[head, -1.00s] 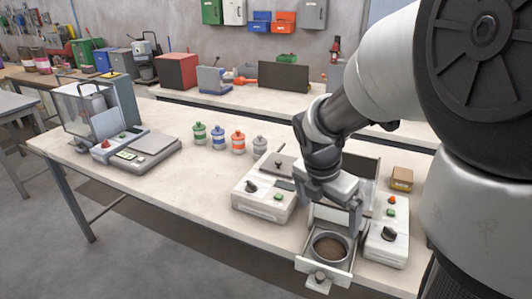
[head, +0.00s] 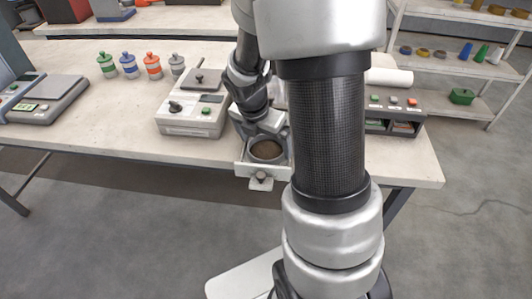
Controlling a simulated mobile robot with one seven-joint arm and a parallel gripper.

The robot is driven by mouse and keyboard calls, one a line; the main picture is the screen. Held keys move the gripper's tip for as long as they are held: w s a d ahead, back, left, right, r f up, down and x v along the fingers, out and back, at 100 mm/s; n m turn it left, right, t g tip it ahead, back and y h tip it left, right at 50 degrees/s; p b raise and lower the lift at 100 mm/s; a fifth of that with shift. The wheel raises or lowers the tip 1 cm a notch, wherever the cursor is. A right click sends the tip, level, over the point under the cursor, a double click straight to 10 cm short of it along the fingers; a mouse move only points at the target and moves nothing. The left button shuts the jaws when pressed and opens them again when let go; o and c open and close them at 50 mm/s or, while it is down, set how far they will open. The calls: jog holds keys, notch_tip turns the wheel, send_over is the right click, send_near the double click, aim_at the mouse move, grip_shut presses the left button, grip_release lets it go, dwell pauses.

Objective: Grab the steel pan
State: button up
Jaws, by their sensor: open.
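The steel pan (head: 280,157) is round, with brown material inside. It sits in a pulled-out drawer (head: 248,171) with a knob on its front, at the table's front edge. My gripper (head: 274,133) is open and empty, at the back side of the pan, close to its rim. I cannot tell whether a finger touches the rim. My arm hides the right side of the drawer and part of the machine behind it.
A grey-white box (head: 195,112) with a dark knob stands just left of the drawer. Several capped jars (head: 128,65) stand behind at left. A control box (head: 392,112) is right of my arm.

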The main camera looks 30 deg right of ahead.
jog(key=shift+d+f, duration=0.1)
jog(key=shift+f, duration=0.3)
jog(key=shift+c, duration=0.5)
jog(key=c, duration=1.1)
jog(key=shift+o, duration=0.2)
jog(key=shift+r, duration=0.1)
